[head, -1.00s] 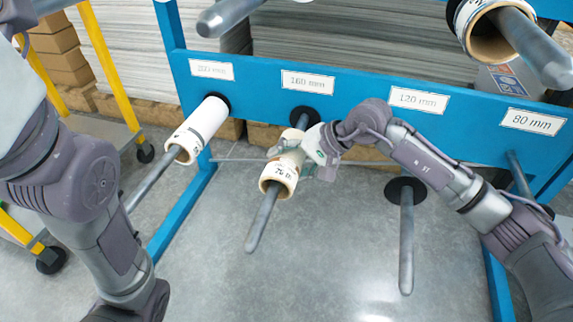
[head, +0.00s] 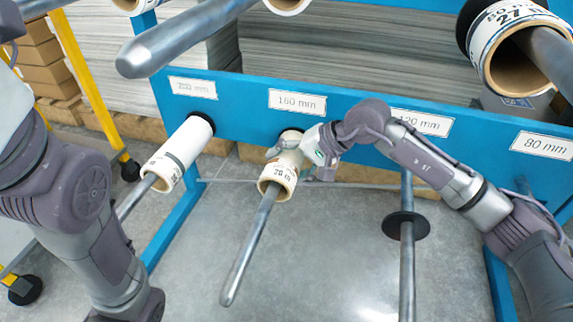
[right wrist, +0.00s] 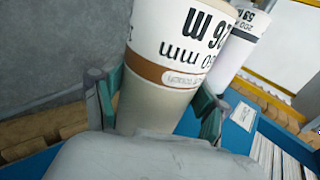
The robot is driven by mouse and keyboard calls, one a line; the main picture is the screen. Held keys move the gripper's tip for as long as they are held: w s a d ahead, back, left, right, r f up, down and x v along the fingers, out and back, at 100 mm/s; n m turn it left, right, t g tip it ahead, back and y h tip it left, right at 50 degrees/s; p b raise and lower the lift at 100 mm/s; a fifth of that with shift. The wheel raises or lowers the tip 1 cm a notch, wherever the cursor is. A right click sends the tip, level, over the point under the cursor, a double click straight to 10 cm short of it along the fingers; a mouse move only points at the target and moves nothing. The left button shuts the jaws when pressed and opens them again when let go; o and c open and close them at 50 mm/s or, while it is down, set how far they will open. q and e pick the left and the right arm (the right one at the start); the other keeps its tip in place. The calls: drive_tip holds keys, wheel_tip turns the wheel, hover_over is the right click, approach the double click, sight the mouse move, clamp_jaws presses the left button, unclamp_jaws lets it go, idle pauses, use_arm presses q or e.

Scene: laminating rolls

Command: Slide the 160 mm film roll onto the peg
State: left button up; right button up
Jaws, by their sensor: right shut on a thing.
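The 160 mm film roll (head: 284,166), white with a brown core end and black print, is around the peg (head: 248,245) below the 160 mm label (head: 297,102). The peg's bare end sticks out of the roll's near end. The roll's far end is close to the blue board; the wrist hides part of it. My right gripper (head: 300,162) is shut on the roll from the right. In the right wrist view, the roll (right wrist: 165,85) stands between its two fingers (right wrist: 158,108). My left arm shows at left, but its gripper is out of view.
A white roll (head: 180,150) sits on the 200 mm peg at left. The 120 mm peg (head: 407,270) has a black disc (head: 405,226) and no roll. Another roll (head: 510,55) hangs on an upper peg at right. The blue board (head: 240,105) stands behind.

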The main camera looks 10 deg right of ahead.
idle(0.4)
drive_tip(key=o, duration=1.3)
drive_tip(key=shift+o, duration=0.2)
drive_tip(key=shift+r, duration=0.1)
drive_tip(key=v, duration=1.2)
